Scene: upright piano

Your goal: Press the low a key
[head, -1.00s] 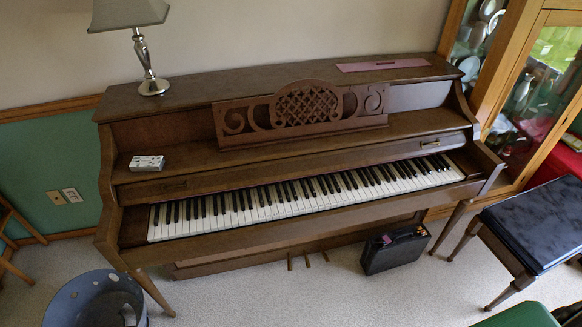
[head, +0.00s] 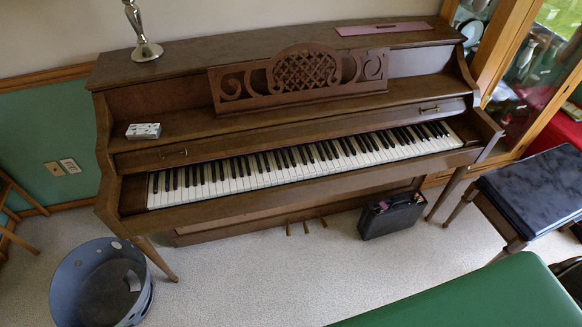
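A brown upright piano (head: 290,135) stands against the wall, with its lid open and its keyboard (head: 300,163) uncovered. The low end of the keyboard (head: 154,190) is at the left. The low a key is among the leftmost white keys, but the single keys are small at this distance. None looks pressed. Neither of my grippers shows in the head view.
A grey-blue bin (head: 100,284) stands on the floor at front left. A black case (head: 391,216) stands under the piano. A dark-topped bench (head: 535,195) is at the right, a green surface (head: 470,300) at bottom right. Carpet (head: 240,275) before the piano is clear.

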